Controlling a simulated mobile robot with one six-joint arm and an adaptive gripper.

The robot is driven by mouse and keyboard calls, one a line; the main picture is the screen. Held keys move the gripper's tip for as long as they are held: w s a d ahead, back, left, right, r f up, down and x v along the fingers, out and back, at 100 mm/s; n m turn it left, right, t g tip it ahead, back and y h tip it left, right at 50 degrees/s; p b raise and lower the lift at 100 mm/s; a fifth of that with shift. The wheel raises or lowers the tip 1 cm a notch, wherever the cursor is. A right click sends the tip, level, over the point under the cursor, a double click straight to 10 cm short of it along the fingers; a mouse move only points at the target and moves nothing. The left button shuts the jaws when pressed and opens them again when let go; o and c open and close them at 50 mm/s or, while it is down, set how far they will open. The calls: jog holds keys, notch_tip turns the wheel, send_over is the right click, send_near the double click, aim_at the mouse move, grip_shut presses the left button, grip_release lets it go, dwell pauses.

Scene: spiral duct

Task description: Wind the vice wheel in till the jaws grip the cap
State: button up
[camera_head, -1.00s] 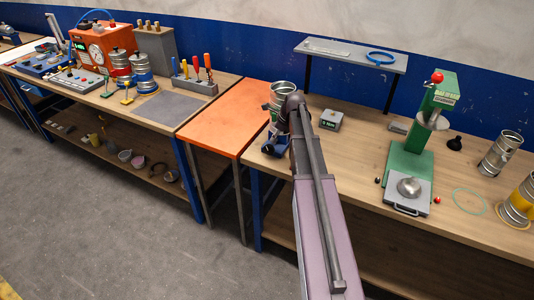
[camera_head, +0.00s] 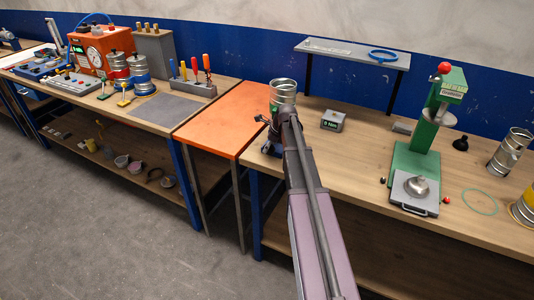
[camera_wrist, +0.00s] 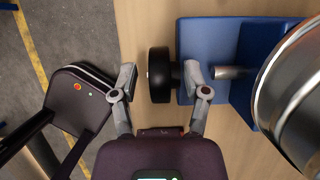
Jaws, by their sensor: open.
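In the wrist view the vice wheel (camera_wrist: 159,74) is a thick black wheel on the left side of the blue vice (camera_wrist: 203,40). My gripper (camera_wrist: 161,78) is open, with one finger on either side of the wheel. The left finger shows a gap to it; whether the right finger touches is unclear. A grey screw bar and a shiny metal cylinder (camera_wrist: 292,88), apparently the cap, are at the right. The head view shows the silver cylinder (camera_head: 283,91) upright above the vice (camera_head: 270,142).
A small grey readout box (camera_head: 332,120) stands right of the vice. A green press (camera_head: 418,150) is farther right, with silver ducts beyond. An orange table (camera_head: 225,120) adjoins at the left. A shelf (camera_head: 350,52) stands behind.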

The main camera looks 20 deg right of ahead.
jog(key=shift+w+a+f+b, duration=0.2)
jog(key=shift+f+b, duration=0.2)
jog(key=shift+f, duration=0.2)
grip_shut()
jog(key=shift+s+a, duration=0.1)
jog(key=shift+a, duration=0.15)
jog(key=shift+d, duration=0.2)
